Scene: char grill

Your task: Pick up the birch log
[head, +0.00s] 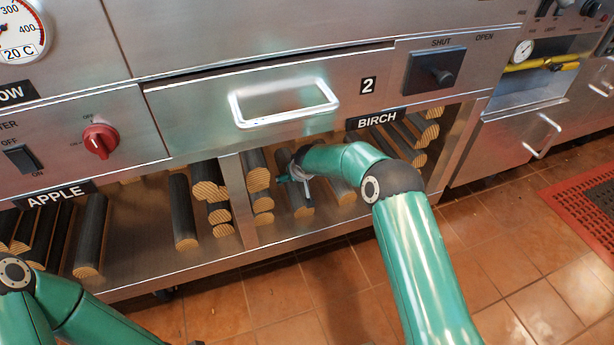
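Birch logs with dark bark and pale cut ends lie on the shelf behind the BIRCH label (376,119), right of a metal divider. One birch log (302,210) lies directly under my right gripper (298,183).
The apple compartment with several logs (91,235) is left of the divider (238,200). Tiled floor (310,300) lies in front.

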